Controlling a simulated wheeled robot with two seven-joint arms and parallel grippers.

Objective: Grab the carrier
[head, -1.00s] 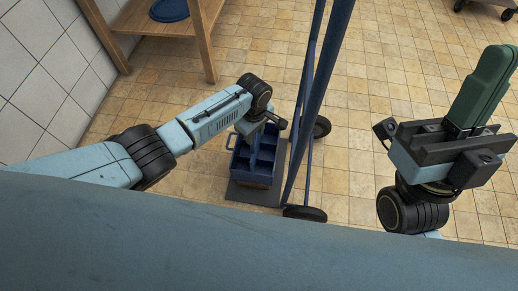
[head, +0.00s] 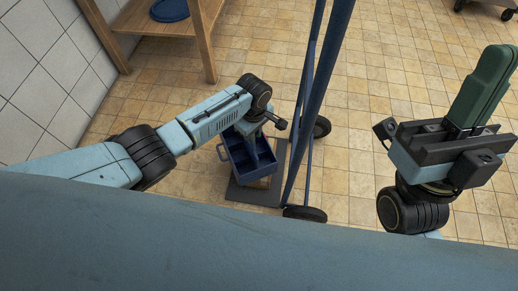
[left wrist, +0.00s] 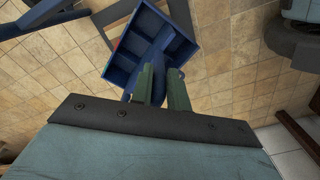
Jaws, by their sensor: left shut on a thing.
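The carrier (head: 240,158) is a blue open box with compartments and a middle handle. It is below my left wrist, turned and somewhat tilted over the dark base plate; I cannot tell whether it still touches anything below. In the left wrist view, the carrier (left wrist: 128,48) lies beyond the green fingers of my left gripper (left wrist: 162,78), which is shut on its handle. My right gripper (head: 482,85) is at the right, away from the carrier, with green fingers pointing up; its finger gap is not clear.
A blue hand truck (head: 318,90) with black wheels stands right beside the carrier, its dark base plate (head: 245,194) on the floor. A wooden table (head: 150,22) with a blue round lid (head: 170,10) is at the back left. Tiled floor between hand truck and right arm is clear.

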